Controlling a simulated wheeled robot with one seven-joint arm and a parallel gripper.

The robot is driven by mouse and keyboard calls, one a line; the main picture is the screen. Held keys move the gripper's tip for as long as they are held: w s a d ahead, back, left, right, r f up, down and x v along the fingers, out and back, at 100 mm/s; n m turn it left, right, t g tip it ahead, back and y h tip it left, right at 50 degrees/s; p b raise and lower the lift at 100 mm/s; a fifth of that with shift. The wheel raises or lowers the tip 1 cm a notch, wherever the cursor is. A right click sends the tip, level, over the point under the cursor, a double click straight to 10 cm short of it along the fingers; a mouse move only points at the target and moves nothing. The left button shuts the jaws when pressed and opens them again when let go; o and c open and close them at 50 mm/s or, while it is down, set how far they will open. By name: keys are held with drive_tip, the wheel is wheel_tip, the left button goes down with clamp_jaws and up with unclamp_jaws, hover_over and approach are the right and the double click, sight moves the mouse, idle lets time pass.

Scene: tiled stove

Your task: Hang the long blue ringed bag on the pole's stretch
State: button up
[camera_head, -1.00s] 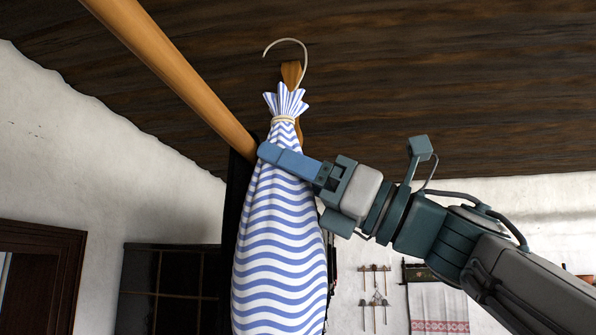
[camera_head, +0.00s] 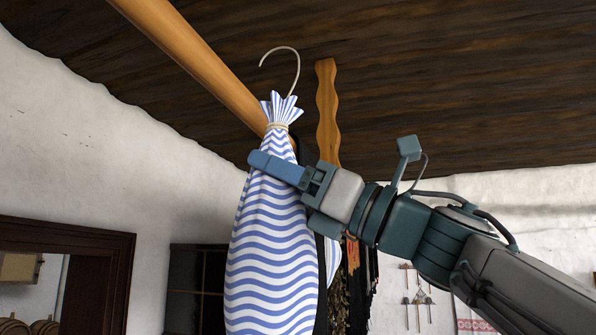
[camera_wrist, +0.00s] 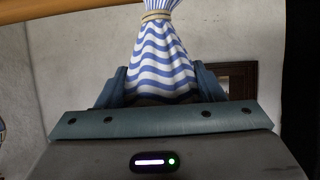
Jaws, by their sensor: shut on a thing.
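The blue-and-white wavy-striped bag (camera_head: 268,250) hangs upright from my gripper (camera_head: 272,166), which is shut on its neck just below the tied cord. A pale open hook (camera_head: 297,72) rises from the bag's gathered top. The wooden pole (camera_head: 190,55) slants down from the upper left and passes behind the bag's top. The hook stands above and in front of the pole's lower end in the picture; I see no contact. In the wrist view the bag (camera_wrist: 163,55) sits between both fingers, and the pole (camera_wrist: 55,12) shows at the upper left. The hook is out of that view.
A wavy-edged wooden hanger (camera_head: 328,115) comes down from the dark ceiling, right of the hook. Dark hanging things (camera_head: 358,290) show behind the bag and under my arm. A doorway (camera_head: 110,265) is at the lower left. The space left of the bag looks clear.

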drive_tip(key=w+a+f+b, duration=0.2)
drive_tip(key=w+a, duration=0.1)
drive_tip(key=a, duration=0.4)
drive_tip(key=shift+a+f, duration=0.15)
drive_tip(key=shift+f, duration=0.2)
idle(0.8)
idle(0.3)
